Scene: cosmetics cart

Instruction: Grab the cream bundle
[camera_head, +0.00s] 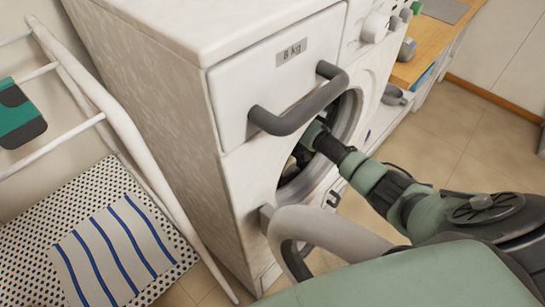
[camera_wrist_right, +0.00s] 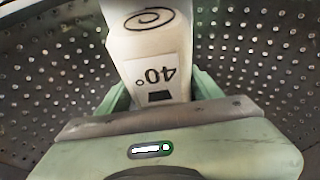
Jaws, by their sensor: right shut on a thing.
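In the right wrist view, the cream bundle (camera_wrist_right: 150,48) is a pale block with a dark spiral on its end and a label reading 40°, upside down. My right gripper (camera_wrist_right: 160,88) is shut on it, one green finger on each side. They are inside the perforated metal drum (camera_wrist_right: 255,60) of the washing machine (camera_head: 165,95). In the head view my right arm reaches in through the round front opening, and the bundle cannot be made out there. My left gripper is not in view.
The machine's open door (camera_head: 325,235) sticks out below my right arm. A grey bar handle (camera_head: 300,108) juts out above the opening. A white drying rack (camera_head: 110,110) stands at left beside a dotted mat (camera_head: 25,240) and a striped cloth (camera_head: 118,250). A wooden counter (camera_head: 430,40) is at right.

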